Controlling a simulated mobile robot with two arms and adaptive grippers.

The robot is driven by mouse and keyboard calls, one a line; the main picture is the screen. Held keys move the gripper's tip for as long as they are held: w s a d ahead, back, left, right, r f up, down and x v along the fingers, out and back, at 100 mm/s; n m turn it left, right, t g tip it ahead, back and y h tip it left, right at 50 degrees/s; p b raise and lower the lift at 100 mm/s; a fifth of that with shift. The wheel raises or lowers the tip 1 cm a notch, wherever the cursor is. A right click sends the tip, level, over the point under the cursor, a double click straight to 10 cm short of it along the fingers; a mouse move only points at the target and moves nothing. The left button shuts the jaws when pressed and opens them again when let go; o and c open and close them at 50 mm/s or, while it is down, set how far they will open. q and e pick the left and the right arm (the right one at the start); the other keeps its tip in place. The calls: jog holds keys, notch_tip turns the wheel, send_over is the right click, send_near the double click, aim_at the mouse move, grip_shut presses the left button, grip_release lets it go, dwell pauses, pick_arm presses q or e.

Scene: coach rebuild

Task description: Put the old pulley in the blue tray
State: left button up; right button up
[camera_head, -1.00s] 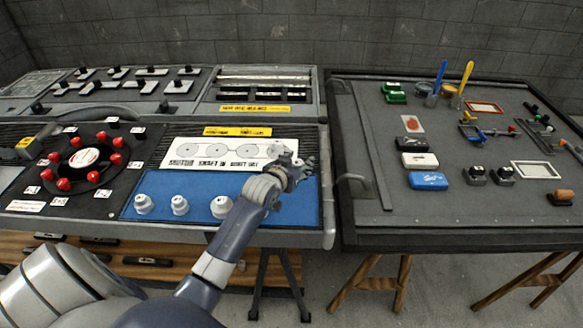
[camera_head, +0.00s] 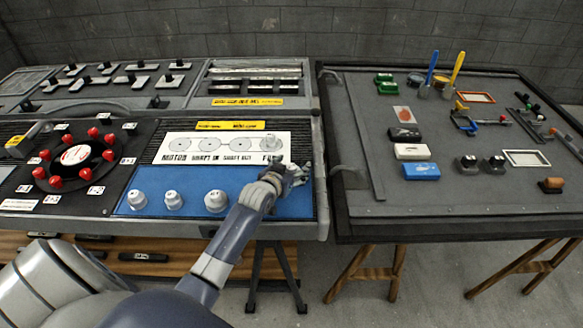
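The blue tray (camera_head: 190,183) is a flat blue area on the front of the left console. Three white pulleys (camera_head: 137,199), (camera_head: 172,200), (camera_head: 215,201) stand on it in a row. I cannot tell which is the old pulley. My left gripper (camera_head: 296,174) is over the tray's right end, in front and to the right of that piece. Its fingers are too small to tell open from shut. My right gripper is not in view.
A red-knobbed dial (camera_head: 75,156) is on the console's left.

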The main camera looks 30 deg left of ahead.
pick_arm(q)
jog(key=shift+r, duration=0.15)
jog(key=v, duration=1.2)
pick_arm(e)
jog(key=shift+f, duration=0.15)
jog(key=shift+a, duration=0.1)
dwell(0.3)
